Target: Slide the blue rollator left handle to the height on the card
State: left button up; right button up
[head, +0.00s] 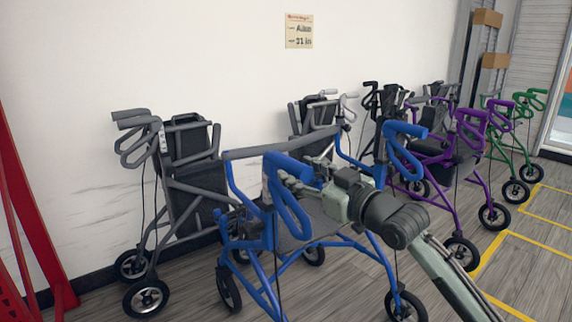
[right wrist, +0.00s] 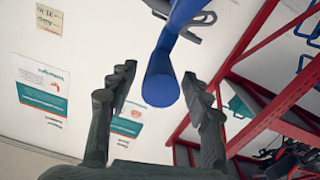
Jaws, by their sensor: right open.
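The blue rollator (head: 345,243) stands in the middle of the head view. Its nearer handle (head: 287,163) is beside my right gripper (head: 298,181); its other handle (head: 405,129) is farther right. In the right wrist view a blue handle end (right wrist: 160,88) lies between the two dark open fingers of my right gripper (right wrist: 158,76), with gaps visible on both sides. The card (head: 299,31) hangs on the wall; its lower line seems to read 21 in. It also shows in the right wrist view (right wrist: 49,18). My left gripper is out of view.
A grey rollator (head: 190,195) stands at the left. More dark rollators stand behind, with a purple one (head: 465,160) and a green one (head: 510,150) at the right. A red frame (head: 25,215) is at the left edge. Yellow lines mark the floor at right.

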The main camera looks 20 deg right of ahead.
aim_at(288, 166)
jog(key=shift+x, duration=2.2)
grip_shut()
jog(key=shift+f, duration=0.1)
